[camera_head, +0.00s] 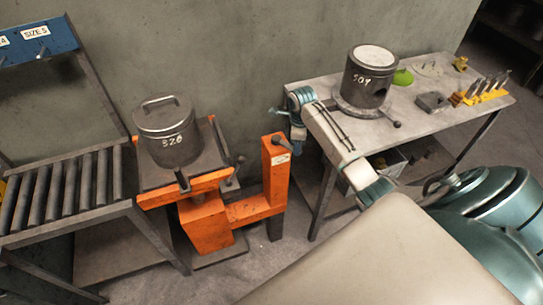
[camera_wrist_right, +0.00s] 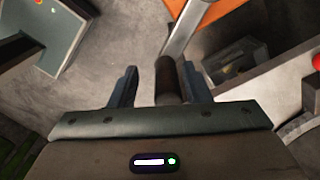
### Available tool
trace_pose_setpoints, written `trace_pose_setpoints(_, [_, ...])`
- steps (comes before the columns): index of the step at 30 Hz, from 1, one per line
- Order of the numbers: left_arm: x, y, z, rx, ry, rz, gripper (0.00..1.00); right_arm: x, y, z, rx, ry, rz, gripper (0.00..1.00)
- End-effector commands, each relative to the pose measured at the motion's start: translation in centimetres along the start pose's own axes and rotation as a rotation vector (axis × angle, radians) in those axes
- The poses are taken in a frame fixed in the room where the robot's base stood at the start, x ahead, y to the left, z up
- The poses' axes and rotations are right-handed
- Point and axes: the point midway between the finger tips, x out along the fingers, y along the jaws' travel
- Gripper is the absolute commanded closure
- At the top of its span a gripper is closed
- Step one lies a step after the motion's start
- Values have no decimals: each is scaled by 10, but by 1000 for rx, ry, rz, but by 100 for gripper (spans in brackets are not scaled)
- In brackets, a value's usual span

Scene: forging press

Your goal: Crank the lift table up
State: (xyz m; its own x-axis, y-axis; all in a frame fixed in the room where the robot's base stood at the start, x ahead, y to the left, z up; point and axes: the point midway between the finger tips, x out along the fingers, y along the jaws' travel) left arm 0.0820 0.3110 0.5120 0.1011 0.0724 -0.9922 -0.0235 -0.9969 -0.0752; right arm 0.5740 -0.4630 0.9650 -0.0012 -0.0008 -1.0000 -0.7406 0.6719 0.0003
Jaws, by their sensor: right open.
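The orange lift table (camera_head: 207,222) stands left of centre, with a lidded grey pot marked 520 (camera_head: 167,133) on its top plate. Its orange post (camera_head: 276,178) rises on the right side. My right gripper (camera_head: 284,122) is by the top of this post. In the right wrist view, the dark crank handle (camera_wrist_right: 167,78) lies between the fingers of my right gripper (camera_wrist_right: 158,72), which are open with a gap on the left. A pale metal crank arm (camera_wrist_right: 190,30) runs from the handle toward the orange part. My left gripper is not in view.
A roller conveyor (camera_head: 62,190) adjoins the lift table at left, under a blue sign rack (camera_head: 35,45). A workbench (camera_head: 430,122) at right holds a grey cylinder marked 507 (camera_head: 368,78) and several small tools. A grey wall stands behind.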

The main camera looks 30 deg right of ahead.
Motion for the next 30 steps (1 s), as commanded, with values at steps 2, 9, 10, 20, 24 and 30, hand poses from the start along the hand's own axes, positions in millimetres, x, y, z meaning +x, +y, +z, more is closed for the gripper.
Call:
trace_pose_setpoints(2, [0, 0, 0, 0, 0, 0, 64, -6, -1, 0, 0, 0, -3, 56])
trace_pose_setpoints(9, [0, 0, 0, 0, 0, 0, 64, -34, -2, 0, 0, -2, -5, 56])
trace_pose_setpoints(10, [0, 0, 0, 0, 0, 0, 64, -38, -2, 0, 0, -1, -5, 56])
trace_pose_setpoints(20, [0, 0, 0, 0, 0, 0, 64, -75, -2, 0, 0, -1, -5, 56])
trace_pose_setpoints(24, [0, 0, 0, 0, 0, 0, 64, -81, -1, 0, 0, 0, -3, 56])
trace_pose_setpoints(30, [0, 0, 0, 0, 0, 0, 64, -81, -1, 0, 0, 0, -3, 56])
